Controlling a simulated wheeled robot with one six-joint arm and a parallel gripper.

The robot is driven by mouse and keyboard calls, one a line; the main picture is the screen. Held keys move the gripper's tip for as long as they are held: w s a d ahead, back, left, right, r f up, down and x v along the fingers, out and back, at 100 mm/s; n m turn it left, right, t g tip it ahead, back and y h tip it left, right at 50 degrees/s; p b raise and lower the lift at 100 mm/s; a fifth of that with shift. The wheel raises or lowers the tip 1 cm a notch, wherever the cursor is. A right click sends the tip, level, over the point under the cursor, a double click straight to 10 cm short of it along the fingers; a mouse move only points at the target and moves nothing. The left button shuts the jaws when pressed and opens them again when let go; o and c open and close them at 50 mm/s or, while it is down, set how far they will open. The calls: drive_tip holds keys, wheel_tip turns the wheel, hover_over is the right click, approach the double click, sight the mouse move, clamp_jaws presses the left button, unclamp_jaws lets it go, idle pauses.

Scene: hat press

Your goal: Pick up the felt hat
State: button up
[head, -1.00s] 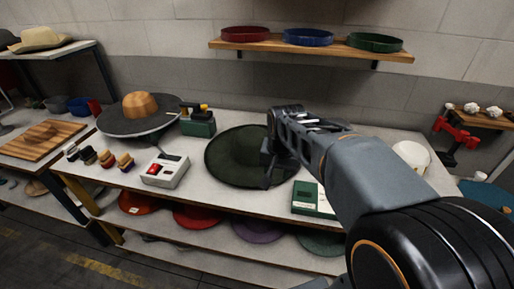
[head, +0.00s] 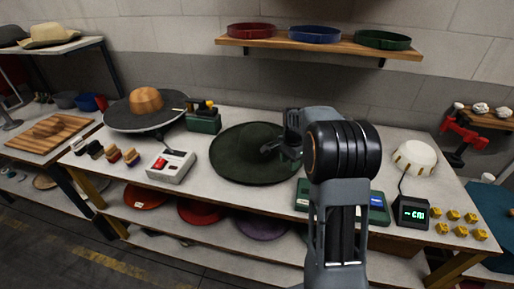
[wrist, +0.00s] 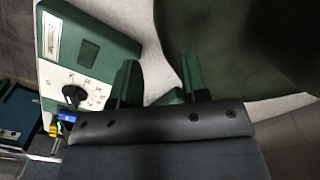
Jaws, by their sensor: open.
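The felt hat (head: 238,158) is dark green, wide and round, and lies on the white worktable in the middle of the head view. Its edge (wrist: 225,45) fills the upper right of the wrist view. My gripper (head: 272,147) is over the hat's right part in the head view, partly hidden by my own arm. In the wrist view my gripper (wrist: 158,78) shows two green fingers apart with nothing between them. The right finger overlaps the hat's edge in the picture. I cannot tell whether it touches.
A green box with a dial (wrist: 90,55) is near my left finger. A grey device with a red switch (head: 171,166) is left of the hat. A hat press (head: 145,112) stands at back left. A display unit (head: 411,212) and yellow blocks (head: 456,222) are at right.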

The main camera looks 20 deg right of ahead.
drive_tip(key=shift+a+f+p, duration=0.15)
drive_tip(key=shift+f+p, duration=0.25)
drive_tip(key=shift+f, duration=2.85)
drive_tip(key=shift+c, duration=0.5)
clamp_jaws()
drive_tip(key=shift+w, duration=0.1)
